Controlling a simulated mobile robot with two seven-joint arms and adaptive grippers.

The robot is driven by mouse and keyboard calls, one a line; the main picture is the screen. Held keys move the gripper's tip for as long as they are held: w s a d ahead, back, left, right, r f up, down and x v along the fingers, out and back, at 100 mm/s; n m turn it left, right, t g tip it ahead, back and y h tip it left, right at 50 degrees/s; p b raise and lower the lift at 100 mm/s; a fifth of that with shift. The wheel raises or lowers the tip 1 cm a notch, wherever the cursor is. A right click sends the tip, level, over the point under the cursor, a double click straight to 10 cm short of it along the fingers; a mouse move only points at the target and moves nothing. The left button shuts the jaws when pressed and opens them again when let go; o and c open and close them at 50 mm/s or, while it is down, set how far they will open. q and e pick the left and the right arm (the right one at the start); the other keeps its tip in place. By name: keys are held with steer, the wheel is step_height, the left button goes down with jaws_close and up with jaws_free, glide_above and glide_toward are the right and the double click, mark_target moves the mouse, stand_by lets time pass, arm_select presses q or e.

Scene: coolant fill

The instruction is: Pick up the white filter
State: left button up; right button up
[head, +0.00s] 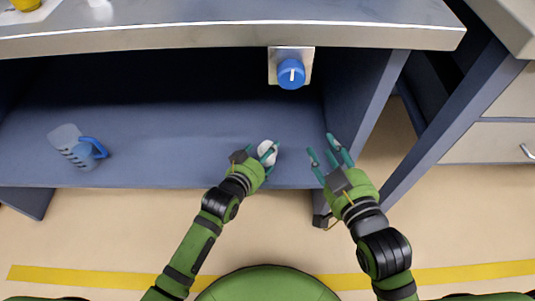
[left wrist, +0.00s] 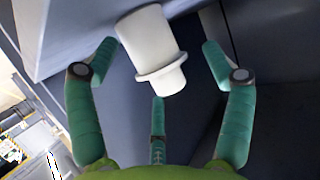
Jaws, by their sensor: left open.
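The white filter (head: 267,150) sits on the blue-grey lower shelf of the workbench, partly hidden by my left gripper's fingers. In the left wrist view the filter (left wrist: 155,50) is a white cylinder with a flange and a narrower end. My left gripper (head: 258,160) is open, with its fingers around the filter; in the left wrist view the fingers (left wrist: 158,70) stand on both sides with gaps to it. My right gripper (head: 328,150) is open and empty, to the right of the filter near the shelf's right end.
A clear jug (head: 72,145) with a blue handle stands on the shelf at left. A blue knob (head: 291,74) on a metal plate is above the filter. The metal worktop (head: 230,38) overhangs the shelf. A drawer cabinet (head: 490,140) stands at right.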

arm_select(q)
steer(key=shift+w, duration=0.1)
steer(key=c, duration=1.2)
steer(key=shift+o, duration=0.2)
